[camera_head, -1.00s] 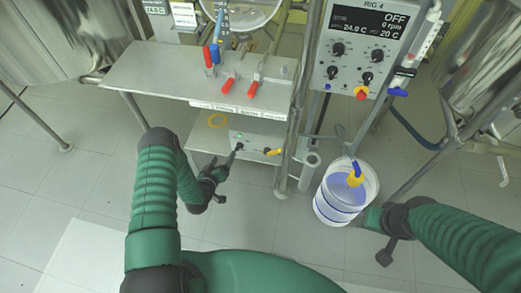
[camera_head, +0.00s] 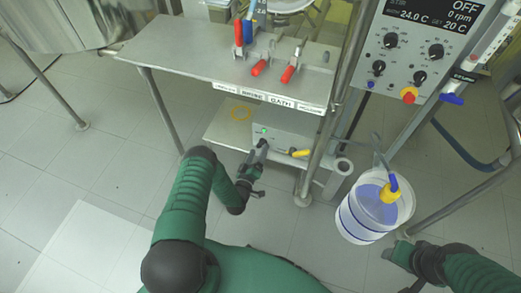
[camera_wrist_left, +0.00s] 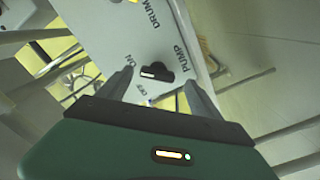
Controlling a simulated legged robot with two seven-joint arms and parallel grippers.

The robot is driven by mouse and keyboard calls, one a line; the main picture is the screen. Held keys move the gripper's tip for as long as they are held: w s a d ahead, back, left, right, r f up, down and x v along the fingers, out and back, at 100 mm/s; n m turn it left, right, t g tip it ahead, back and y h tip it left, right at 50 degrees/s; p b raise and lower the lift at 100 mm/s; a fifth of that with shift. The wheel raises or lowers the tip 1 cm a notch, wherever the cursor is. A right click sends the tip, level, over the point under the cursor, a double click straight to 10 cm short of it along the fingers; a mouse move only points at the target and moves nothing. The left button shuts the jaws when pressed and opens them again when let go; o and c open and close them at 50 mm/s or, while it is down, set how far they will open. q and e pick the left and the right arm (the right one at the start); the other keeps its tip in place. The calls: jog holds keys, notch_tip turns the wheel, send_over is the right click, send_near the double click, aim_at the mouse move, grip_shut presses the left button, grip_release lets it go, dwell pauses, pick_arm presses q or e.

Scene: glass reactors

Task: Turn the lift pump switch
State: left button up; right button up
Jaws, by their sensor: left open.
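The grey pump box (camera_head: 291,134) sits on a low shelf under the steel bench, with a small green light on its face. In the left wrist view its panel (camera_wrist_left: 133,40) reads DRUM and PUMP, and the black pump switch (camera_wrist_left: 156,73) shows with a white mark. My left gripper (camera_wrist_left: 158,84) is open, its two fingers on either side of the switch; contact cannot be told. In the head view the left gripper (camera_head: 261,147) is at the box front and hides the switch. My right gripper (camera_head: 396,253) is low at the right, beside the bucket; its jaws are unclear.
A white bucket (camera_head: 357,222) with blue liquid and a yellow fitting stands on the floor to the right. Red-handled valves (camera_head: 259,67) sit on the bench (camera_head: 180,50). A control panel (camera_head: 419,45) with knobs is at upper right. Floor at the left is clear.

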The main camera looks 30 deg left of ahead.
aim_at(261, 147)
pick_arm(q)
jog(key=x, duration=0.2)
jog(key=shift+w+b, duration=0.3)
jog(key=shift+w+r, duration=0.15)
jog(key=shift+w, duration=0.15)
jog(key=shift+c, duration=0.3)
